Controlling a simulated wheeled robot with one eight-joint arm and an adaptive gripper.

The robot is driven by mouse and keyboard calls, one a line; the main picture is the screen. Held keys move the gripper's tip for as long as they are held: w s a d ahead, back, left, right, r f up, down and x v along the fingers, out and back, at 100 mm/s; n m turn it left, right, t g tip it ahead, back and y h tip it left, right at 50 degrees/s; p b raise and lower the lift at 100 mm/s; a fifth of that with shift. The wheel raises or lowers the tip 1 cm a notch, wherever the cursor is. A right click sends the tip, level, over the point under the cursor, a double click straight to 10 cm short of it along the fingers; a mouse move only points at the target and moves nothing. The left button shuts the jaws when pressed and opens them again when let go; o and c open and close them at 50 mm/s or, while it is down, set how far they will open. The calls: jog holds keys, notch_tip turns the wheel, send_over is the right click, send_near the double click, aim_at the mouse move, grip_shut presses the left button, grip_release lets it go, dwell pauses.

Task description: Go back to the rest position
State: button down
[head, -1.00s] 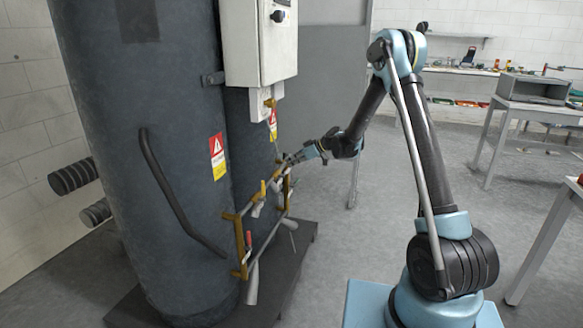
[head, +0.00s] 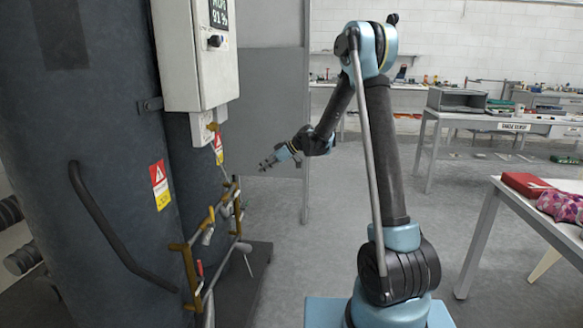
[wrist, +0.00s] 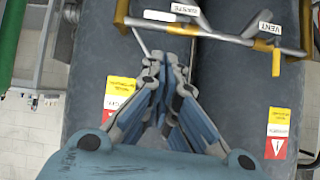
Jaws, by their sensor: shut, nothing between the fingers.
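My gripper (head: 267,164) is at the end of my bent arm, in free air to the right of the washer's pipework in the head view. Its fingers are shut and empty. In the wrist view my gripper (wrist: 168,62) points toward the brass and grey pipework (wrist: 215,32), with labels reading "VENT" and partly legible "WASTE". The same pipework (head: 212,235) stands in front of the dark tanks (head: 110,130) in the head view. A clear gap shows between the fingers and the pipes there.
A white control box (head: 195,55) hangs on the tank. A white table (head: 495,205) with a red case (head: 525,184) stands at the right. Benches with tools (head: 440,110) line the back.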

jog(key=s+d+r+m+t+h, duration=0.1)
jog(key=s+d+r+m+h, duration=0.25)
jog(key=s+d, duration=0.7)
jog(key=s+d+r+m+h, duration=0.2)
jog(key=s+d+r+m, duration=0.15)
jog(key=s+d, duration=0.65)
jog(key=s+d+f+m+h, duration=0.2)
jog(key=s+d+f+m, duration=0.2)
jog(key=s+d, duration=0.5)
jog(key=s+d+f+m+h, duration=0.3)
jog(key=s+d+f+m, duration=0.2)
jog(key=s+d, duration=0.5)
jog(key=s+f, duration=0.1)
jog(key=s, duration=0.2)
jog(key=shift+s+d+f, duration=0.2)
jog(key=shift+s, duration=0.15)
